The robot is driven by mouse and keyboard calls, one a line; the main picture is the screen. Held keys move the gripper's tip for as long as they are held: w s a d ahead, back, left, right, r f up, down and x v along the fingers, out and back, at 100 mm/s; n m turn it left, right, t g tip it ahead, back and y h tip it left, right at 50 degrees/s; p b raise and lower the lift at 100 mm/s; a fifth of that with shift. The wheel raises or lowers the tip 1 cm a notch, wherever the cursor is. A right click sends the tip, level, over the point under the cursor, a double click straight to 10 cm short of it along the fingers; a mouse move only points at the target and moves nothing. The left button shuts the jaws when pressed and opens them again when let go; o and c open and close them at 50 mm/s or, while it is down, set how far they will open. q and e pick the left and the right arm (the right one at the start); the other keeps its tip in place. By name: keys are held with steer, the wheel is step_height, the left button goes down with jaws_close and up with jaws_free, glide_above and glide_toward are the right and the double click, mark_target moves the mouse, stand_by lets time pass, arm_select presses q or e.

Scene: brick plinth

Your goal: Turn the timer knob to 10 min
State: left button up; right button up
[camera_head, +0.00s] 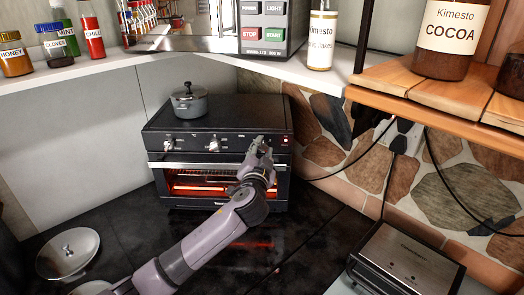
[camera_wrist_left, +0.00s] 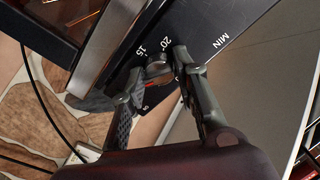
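The black toaster oven (camera_head: 225,108) stands against the back wall, its inside glowing orange. My left gripper (camera_head: 263,143) is at the right end of its control panel and hides what lies behind it. In the left wrist view the small timer knob (camera_wrist_left: 158,68) lies between the two fingertips of the left gripper (camera_wrist_left: 158,66). The fingers are apart, with one on each side of the knob; firm contact cannot be made out. Marks 15, 20 and MIN (camera_wrist_left: 222,41) show beside the knob. A reddish mark shows at its edge. My right gripper is in neither view.
A grey pot (camera_head: 189,103) sits on the oven. Two more oven knobs (camera_head: 213,146) are left of my gripper. A shelf above holds spice jars and a microwave (camera_head: 264,35).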

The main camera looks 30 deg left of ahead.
arm_select(q)
jaws_close()
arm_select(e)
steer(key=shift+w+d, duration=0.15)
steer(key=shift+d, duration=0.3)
arm_select(q)
steer(key=shift+m, duration=0.4)
steer(key=o, duration=0.5)
jaws_free()
